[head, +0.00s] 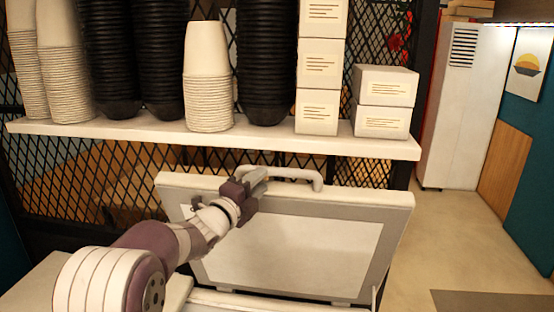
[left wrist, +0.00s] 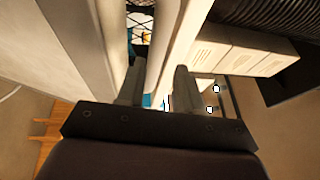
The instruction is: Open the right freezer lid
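The freezer lid (head: 290,250), a pale panel with a grey border and white frame, stands raised and tilted up below the shelf. Its white handle (head: 298,174) runs along the top edge. My left gripper (head: 260,180) is at the left end of the handle, overlapping it in the head view. In the left wrist view the two fingers (left wrist: 158,88) are apart with a gap between them. I cannot tell whether they touch the handle. The freezer body (head: 235,300) shows only at the bottom edge. My right gripper is not in view.
A white shelf (head: 270,140) above the lid carries stacked cups (head: 208,85), black bowls (head: 266,60) and white boxes (head: 385,100). A black mesh (head: 110,170) stands behind. The floor (head: 440,235) at the right is clear, apart from a dark mat (head: 490,301).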

